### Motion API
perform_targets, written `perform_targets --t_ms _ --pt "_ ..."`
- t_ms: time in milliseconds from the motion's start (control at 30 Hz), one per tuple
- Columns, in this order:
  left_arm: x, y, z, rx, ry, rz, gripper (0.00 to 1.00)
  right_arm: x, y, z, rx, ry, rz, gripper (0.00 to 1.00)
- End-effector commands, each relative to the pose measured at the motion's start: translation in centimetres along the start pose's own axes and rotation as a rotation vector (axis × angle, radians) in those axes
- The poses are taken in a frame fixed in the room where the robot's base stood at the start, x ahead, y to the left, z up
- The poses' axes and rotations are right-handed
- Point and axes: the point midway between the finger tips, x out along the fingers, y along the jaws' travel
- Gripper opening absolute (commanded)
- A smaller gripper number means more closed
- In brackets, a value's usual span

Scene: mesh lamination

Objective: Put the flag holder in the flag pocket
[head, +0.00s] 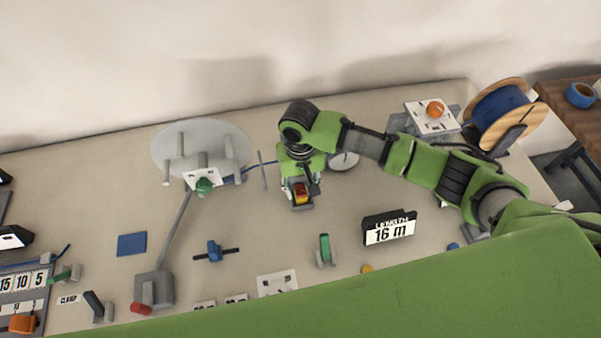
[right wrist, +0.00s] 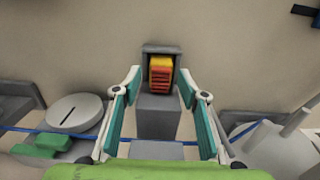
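A yellow, orange and red flag piece (right wrist: 160,74), which I take for the flag holder, sits inside an upright grey box (right wrist: 158,117), which I take for the flag pocket. In the head view the coloured piece (head: 301,192) shows just below my right gripper (head: 303,182). In the right wrist view my right gripper (right wrist: 160,82) is open, with one teal-padded finger on each side of the box. A gap shows between each fingertip and the coloured piece, and nothing is held. How deep the piece sits is hard to tell. My left gripper is out of view.
A blue line (right wrist: 62,130) runs behind the box past a round white dial (right wrist: 75,113). A round grey plate with posts (head: 226,143) stands left, a "16 m" length display (head: 389,231) right. A cable spool (head: 498,115) stands far right.

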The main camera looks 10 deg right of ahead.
Motion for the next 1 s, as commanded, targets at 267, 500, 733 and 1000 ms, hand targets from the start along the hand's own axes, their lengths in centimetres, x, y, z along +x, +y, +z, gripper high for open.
perform_targets --t_ms 267,500,733,1000 --pt "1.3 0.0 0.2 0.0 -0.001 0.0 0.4 -6.2 -0.1 -0.2 -0.002 0.006 -0.004 0.38" --pt "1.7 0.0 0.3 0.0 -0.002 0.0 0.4 -9.6 -0.1 -0.1 -0.001 0.004 -0.003 0.38" --pt "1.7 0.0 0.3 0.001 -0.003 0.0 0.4 -10.4 -0.1 -0.1 -0.001 0.003 -0.002 0.38" --pt "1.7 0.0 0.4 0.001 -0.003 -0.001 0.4 -10.3 -0.1 -0.1 -0.001 0.003 -0.003 0.38"
